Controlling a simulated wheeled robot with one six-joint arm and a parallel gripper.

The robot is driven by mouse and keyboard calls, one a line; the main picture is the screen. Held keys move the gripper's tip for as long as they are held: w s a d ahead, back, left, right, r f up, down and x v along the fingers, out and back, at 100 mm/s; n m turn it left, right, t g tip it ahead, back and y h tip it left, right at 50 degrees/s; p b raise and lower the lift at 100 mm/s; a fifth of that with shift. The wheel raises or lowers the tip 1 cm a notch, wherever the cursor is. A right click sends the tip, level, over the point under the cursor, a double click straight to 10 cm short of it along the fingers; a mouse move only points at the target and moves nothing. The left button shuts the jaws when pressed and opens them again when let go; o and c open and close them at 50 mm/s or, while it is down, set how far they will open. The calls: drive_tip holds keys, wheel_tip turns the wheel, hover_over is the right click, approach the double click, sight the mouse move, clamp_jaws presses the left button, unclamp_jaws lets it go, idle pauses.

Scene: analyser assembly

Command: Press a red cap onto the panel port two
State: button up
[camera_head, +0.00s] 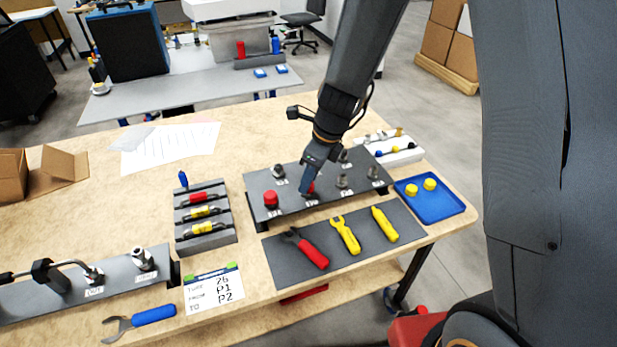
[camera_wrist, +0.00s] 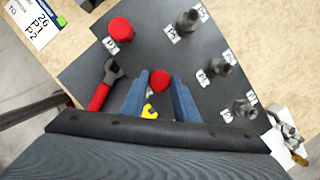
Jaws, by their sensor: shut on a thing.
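The dark port panel (camera_head: 258,183) lies on the wooden table with several fittings on it. My gripper (camera_head: 307,188) reaches down to its front row and is shut on a red cap (camera_head: 312,187). In the wrist view the held red cap (camera_wrist: 160,79) sits between the two blue fingers. It is at the second front-row position, over port two; the port is hidden under it, and I cannot tell how far down the cap sits. Another red cap (camera_head: 270,199) covers the port to the left, and it also shows in the wrist view (camera_wrist: 120,30).
A dark mat (camera_head: 285,262) with red and yellow tools lies in front of the panel. A blue tray (camera_head: 440,207) with yellow caps is at the right. A rack (camera_head: 206,228) of coloured parts and a card (camera_head: 213,290) are left. Bare fittings (camera_head: 342,182) stand close to my gripper.

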drive_tip(key=shift+f, duration=0.25)
drive_tip(key=o, duration=1.1)
drive_tip(key=shift+v, duration=3.9)
drive_tip(key=s+d+n+h, duration=0.1)
drive_tip(key=s+d+n, duration=0.3)
drive_tip(key=n, duration=0.4)
drive_tip(key=s+d+r+n+h, duration=0.1)
drive_tip(key=s+d+n, duration=0.3)
drive_tip(key=n, duration=0.4)
drive_tip(key=s+d+n, duration=0.4)
drive_tip(key=s+n, duration=0.1)
drive_tip(key=n, duration=0.2)
drive_tip(key=shift+s+d+r+n+h, duration=0.2)
drive_tip(key=shift+s+r+n+h, duration=0.1)
drive_tip(key=shift+s+n+h, duration=0.1)
